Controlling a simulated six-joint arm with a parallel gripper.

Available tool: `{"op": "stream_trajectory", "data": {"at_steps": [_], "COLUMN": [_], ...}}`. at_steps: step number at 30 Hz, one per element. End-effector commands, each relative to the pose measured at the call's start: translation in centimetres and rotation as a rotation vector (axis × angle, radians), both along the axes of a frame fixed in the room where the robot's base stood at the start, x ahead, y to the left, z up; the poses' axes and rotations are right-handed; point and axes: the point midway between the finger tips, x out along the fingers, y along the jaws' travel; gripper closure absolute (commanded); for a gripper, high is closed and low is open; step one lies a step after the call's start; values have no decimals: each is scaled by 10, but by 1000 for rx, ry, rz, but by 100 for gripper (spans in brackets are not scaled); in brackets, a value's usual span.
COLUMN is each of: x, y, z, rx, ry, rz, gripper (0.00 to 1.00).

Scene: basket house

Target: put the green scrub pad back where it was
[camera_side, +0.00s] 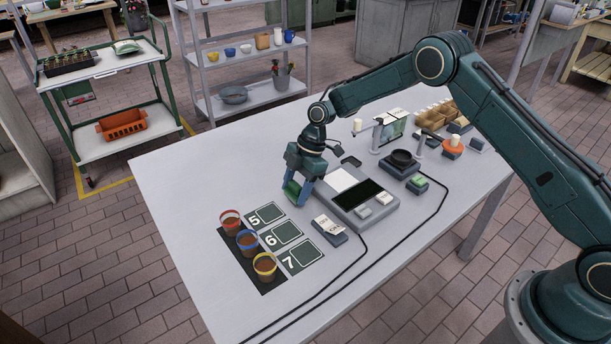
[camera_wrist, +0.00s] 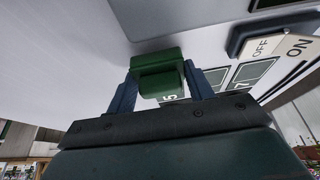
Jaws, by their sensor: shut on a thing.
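The green scrub pad (camera_side: 292,187) is between the fingers of my gripper (camera_side: 299,190), at the left of the grey console on the table. In the wrist view the pad (camera_wrist: 158,75) shows as a dark green block with a finger of my gripper (camera_wrist: 160,85) on each side. My gripper is shut on it. The pad looks close above the table top, near the panel numbered 5; I cannot tell whether it touches the table.
The grey console (camera_side: 385,203) with white and dark panels is right of my gripper. Several soil-filled pots (camera_side: 246,240) stand in front by panels 5, 6 and 7. An on/off switch (camera_side: 328,230) lies nearby. Black cables (camera_side: 397,243) cross the table.

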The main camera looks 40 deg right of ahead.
Motion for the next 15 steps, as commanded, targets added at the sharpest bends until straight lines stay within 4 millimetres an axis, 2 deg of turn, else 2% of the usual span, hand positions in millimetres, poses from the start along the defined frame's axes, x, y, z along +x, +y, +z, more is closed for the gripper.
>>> {"op": "stream_trajectory", "data": {"at_steps": [3,15], "x": [0,0], "y": [0,0], "z": [-6,-9], "rx": [0,0], "ry": [-1,0], "rz": [0,0], "gripper": [69,69]}}
